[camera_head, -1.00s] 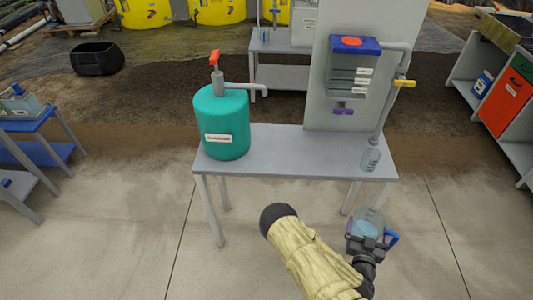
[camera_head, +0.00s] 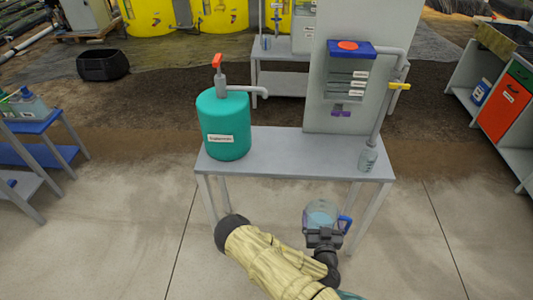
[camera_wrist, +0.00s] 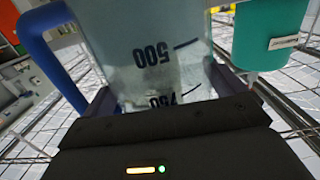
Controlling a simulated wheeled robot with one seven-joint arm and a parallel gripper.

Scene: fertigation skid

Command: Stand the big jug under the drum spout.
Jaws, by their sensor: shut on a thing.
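The big jug (camera_head: 322,214) is clear with a blue handle and holds some bluish liquid. My gripper (camera_head: 324,236) is shut on it and holds it in front of the bench's front edge, right of centre. In the wrist view the jug (camera_wrist: 150,50) fills the space between the fingers, with the marks 500 and 750 upside down. The teal drum (camera_head: 223,130) stands on the left of the bench, with a red-handled pump on top. Its grey spout (camera_head: 255,90) points right, over the bench top. The drum (camera_wrist: 268,35) also shows at upper right in the wrist view.
The grey bench (camera_head: 280,150) is bare between the drum and a small clear beaker (camera_head: 368,160) under the right-hand pipe. A panel with a blue-topped unit (camera_head: 350,70) and a yellow valve (camera_head: 400,86) rises at the back right.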

